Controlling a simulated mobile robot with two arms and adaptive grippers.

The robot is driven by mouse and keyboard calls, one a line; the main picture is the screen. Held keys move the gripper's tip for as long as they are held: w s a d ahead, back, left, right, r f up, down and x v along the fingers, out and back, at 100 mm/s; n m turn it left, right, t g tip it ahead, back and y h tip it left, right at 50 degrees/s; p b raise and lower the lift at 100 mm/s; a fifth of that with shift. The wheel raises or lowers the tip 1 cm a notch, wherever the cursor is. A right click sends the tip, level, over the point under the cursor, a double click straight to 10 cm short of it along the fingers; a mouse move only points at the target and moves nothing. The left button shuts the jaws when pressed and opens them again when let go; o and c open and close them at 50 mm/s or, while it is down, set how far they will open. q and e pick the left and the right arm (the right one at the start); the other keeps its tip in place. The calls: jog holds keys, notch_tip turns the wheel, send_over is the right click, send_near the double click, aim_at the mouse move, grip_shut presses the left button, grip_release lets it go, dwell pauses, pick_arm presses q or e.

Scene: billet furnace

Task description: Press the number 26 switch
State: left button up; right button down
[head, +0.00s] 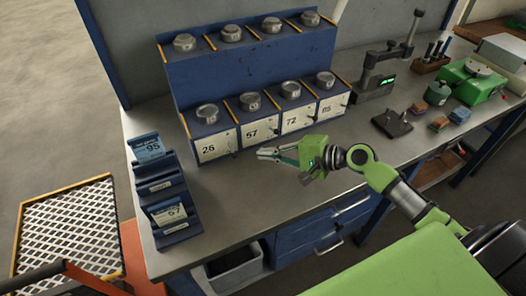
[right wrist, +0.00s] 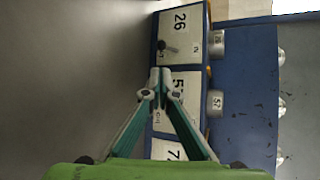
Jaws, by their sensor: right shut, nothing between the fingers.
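The number 26 panel (head: 212,147) is the leftmost of the lower row of white-fronted boxes on the blue stand. Its switch (head: 234,154) is a small dark lever at the panel's lower right. In the right wrist view the number 26 panel (right wrist: 181,25) is at the top, with its lever switch (right wrist: 168,48) just beyond the fingertips. My right gripper (head: 262,153) is shut and empty, in front of the boxes and to the right of the 26 switch, apart from it. It shows in the right wrist view too (right wrist: 160,85). My left gripper is not in view.
Boxes numbered 57 (head: 252,133) and 72 (head: 292,121) stand to the right of 26. A blue card rack (head: 178,218) stands at the bench's left end. A microscope-like stand (head: 375,75) and green device (head: 470,82) are at right. The bench front is clear.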

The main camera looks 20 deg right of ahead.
aim_at(232, 150)
jog(key=p+x, duration=0.1)
jog(key=x, duration=0.6)
jog(key=shift+w+r, duration=0.1)
jog(key=shift+w+a+f, duration=0.25)
jog(key=shift+w+a, duration=0.05)
jog(key=shift+a, duration=0.05)
jog(key=shift+p, duration=0.3)
